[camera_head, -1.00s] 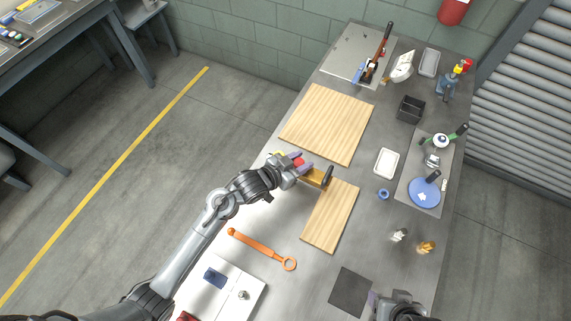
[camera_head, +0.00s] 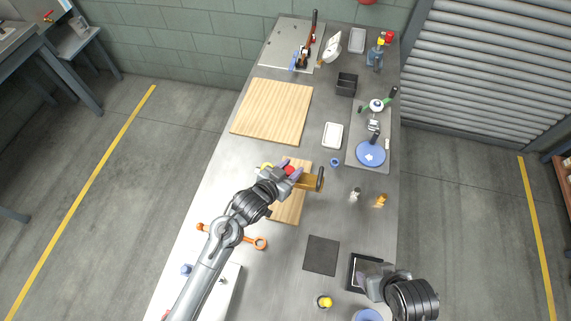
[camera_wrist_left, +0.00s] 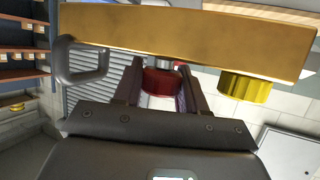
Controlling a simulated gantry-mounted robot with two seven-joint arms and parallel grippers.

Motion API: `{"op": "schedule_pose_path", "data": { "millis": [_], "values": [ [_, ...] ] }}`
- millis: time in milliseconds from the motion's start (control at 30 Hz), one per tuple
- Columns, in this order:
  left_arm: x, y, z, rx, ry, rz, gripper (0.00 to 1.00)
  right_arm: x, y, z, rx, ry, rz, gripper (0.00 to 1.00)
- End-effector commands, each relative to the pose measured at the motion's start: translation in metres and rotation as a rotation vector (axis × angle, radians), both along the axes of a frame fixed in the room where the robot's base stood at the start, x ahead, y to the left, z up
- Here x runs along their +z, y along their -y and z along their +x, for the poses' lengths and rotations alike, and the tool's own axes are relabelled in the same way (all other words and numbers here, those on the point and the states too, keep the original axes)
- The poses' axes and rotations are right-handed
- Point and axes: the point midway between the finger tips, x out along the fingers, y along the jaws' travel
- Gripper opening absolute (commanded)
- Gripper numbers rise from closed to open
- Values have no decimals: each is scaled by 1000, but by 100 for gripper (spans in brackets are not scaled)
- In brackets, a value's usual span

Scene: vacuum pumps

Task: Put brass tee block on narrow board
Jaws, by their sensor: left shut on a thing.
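The brass tee block (camera_head: 311,182) is a brass-coloured bar with a dark handle at one end. My left gripper (camera_head: 290,170) is shut on its red knob, which shows between the fingers in the left wrist view (camera_wrist_left: 163,82). The block spans most of that view, with a yellow knob (camera_wrist_left: 245,88) at its right. In the head view it overlaps the upper right of the narrow board (camera_head: 288,208); I cannot tell whether it touches. My right gripper (camera_head: 372,278) is at lower right by a black tray; its fingers are unclear.
A wider wooden board (camera_head: 272,112) lies farther back. A small brass fitting (camera_head: 380,200) and a silver one (camera_head: 354,194) stand to the right. A dark mat (camera_head: 321,255) lies in front.

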Motion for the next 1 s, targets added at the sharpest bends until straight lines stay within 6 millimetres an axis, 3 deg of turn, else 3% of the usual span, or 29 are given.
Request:
{"op": "schedule_pose_path", "data": {
  "millis": [533,1000],
  "values": [
    [4,0,1,2,3,-2,0,11,-4,3,-5,7,12,67],
    [-38,0,1,1,2,-2,0,-16,-1,2,2,6,1,67]
  ]
}}
